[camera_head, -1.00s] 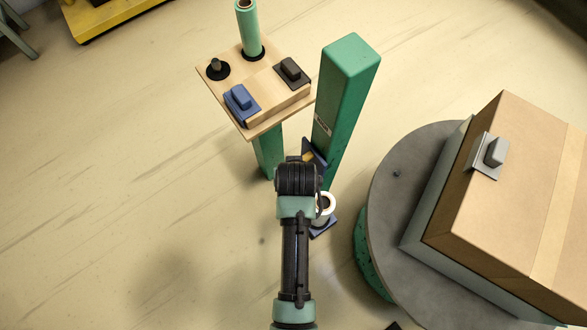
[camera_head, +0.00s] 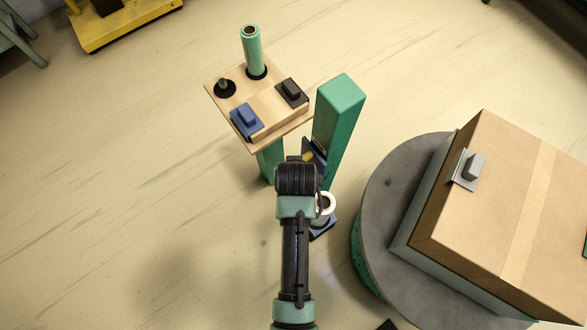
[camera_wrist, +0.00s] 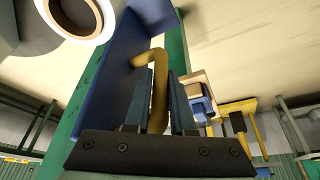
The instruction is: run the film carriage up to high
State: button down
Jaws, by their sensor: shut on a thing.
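The film carriage (camera_head: 316,153) is a dark blue bracket on the green mast (camera_head: 338,118), below the mast's top. A white film roll (camera_head: 328,203) sits beside my wrist, over the carriage's lower blue plate. In the wrist view the carriage (camera_wrist: 122,68) stands against the green mast, with the roll (camera_wrist: 78,14) at upper left. My gripper (camera_wrist: 160,95) is shut on the carriage's curved yellow handle (camera_wrist: 158,68). In the head view my wrist hides the fingers and most of the carriage.
A wooden-topped stand (camera_head: 258,105) with a green tube (camera_head: 252,50), a blue block (camera_head: 246,122) and a dark block (camera_head: 291,92) stands left of the mast. A round grey turntable (camera_head: 388,205) with a cardboard box (camera_head: 500,190) is at right. Floor at left is clear.

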jog(key=shift+w+r+p, duration=0.25)
jog(key=shift+r+p, duration=0.05)
jog(key=shift+r, duration=0.6)
jog(key=c, duration=1.2)
grip_release()
jog(key=o, duration=0.4)
jog(key=shift+s+f, duration=0.1)
jog(key=shift+s, duration=0.05)
jog(key=shift+o, duration=0.2)
jog(key=shift+f, duration=0.1)
jog(key=v, duration=1.3)
